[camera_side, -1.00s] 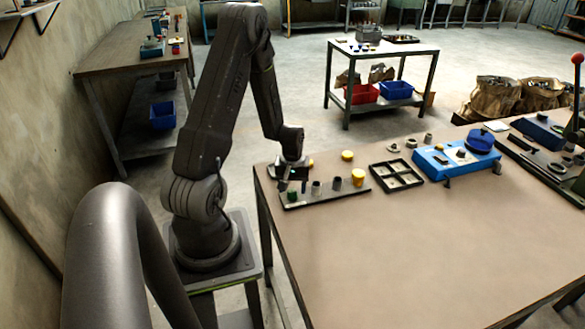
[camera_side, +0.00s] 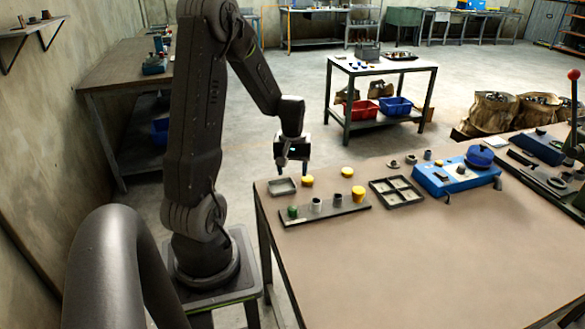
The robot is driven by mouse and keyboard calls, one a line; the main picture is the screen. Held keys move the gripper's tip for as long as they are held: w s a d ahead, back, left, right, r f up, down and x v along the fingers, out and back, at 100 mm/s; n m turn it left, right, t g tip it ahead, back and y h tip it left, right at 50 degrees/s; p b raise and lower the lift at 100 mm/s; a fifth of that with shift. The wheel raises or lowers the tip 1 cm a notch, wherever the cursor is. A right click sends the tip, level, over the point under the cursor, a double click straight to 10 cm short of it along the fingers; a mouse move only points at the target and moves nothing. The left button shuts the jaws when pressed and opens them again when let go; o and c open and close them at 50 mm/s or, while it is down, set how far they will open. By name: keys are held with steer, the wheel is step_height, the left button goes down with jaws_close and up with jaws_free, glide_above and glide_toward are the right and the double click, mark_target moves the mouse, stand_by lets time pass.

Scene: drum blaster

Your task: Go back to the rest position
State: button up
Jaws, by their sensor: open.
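My gripper (camera_side: 292,165) hangs pointing down above the far left corner of the brown work table (camera_side: 400,265). It is open, and I see nothing held in it. A small grey square tray (camera_side: 282,187) lies on the table below it, and a yellow cap (camera_side: 307,181) lies just right of that tray. The fingertips appear to be above the table, apart from these things.
A dark strip (camera_side: 325,214) holds a green piece (camera_side: 292,211), grey cylinders and a yellow cylinder (camera_side: 358,193). A four-compartment tray (camera_side: 397,191) and a blue machine (camera_side: 455,172) stand to the right. The table's front is clear.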

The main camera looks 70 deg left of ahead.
steer(key=w+d+r+m+t+y, duration=0.1)
steer(key=d+r+m+t, duration=0.1)
steer(key=d+r+m, duration=0.6)
steer(key=d+r+m+t, duration=0.1)
steer(key=d+r+t, duration=0.1)
steer(key=d+r, duration=0.75)
steer(key=s+d+m, duration=0.2)
steer(key=s+d, duration=0.1)
steer(key=d, duration=0.2)
steer(key=s+d+m+t+h, duration=0.1)
steer(key=s+d+m, duration=0.1)
steer(key=d, duration=0.3)
steer(key=shift+s+r+m+t, duration=0.2)
steer(key=shift+s+m+t, duration=0.1)
steer(key=shift+s, duration=0.15)
